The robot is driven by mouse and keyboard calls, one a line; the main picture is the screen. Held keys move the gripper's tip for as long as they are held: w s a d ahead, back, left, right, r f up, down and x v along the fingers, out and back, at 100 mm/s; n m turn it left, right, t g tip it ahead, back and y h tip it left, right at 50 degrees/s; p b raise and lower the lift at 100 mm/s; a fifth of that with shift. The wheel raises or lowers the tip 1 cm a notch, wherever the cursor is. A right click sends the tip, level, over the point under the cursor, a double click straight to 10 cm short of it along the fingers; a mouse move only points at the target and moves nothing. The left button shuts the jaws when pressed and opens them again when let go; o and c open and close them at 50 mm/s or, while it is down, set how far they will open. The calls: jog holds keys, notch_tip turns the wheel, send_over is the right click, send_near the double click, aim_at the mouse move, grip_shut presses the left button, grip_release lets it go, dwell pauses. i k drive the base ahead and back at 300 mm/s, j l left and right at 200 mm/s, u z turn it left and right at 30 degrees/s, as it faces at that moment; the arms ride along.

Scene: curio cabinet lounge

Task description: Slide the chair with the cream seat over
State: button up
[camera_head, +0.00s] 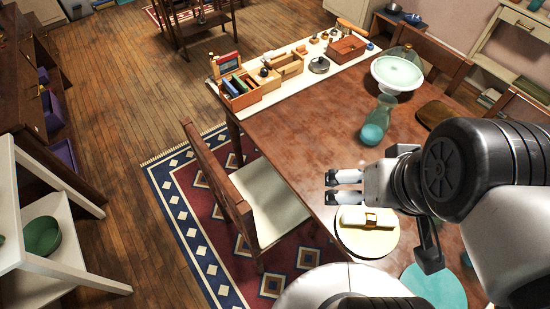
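The chair with the cream seat (268,202) stands on the patterned rug at the left side of the wooden table. Its brown wooden backrest (215,172) faces left, and the seat's right part reaches the table edge. My gripper (329,188) is above the table's left edge, just right of the chair seat in the picture, and points left. Its two fingers are apart with a gap between them, and nothing shows between them. The chair's lower legs are mostly hidden by the seat and the table.
The table (310,130) holds a cream runner with small boxes, a glass cake stand (396,74), a teal vase (376,125) and a round mat with a napkin (367,217). A white shelf (60,235) stands at left. Bare wooden floor (110,90) lies between the rug and the cabinets.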

aim_at(266, 212)
jog(key=u, duration=0.35)
jog(key=i+j+u, duration=0.1)
jog(key=j+u, duration=0.35)
jog(key=i+j+u, duration=0.15)
jog(key=u, duration=0.3)
jog(key=i+j+u, duration=0.2)
jog(key=u, duration=0.25)
jog(key=i+j, duration=0.05)
jog(key=j, duration=0.05)
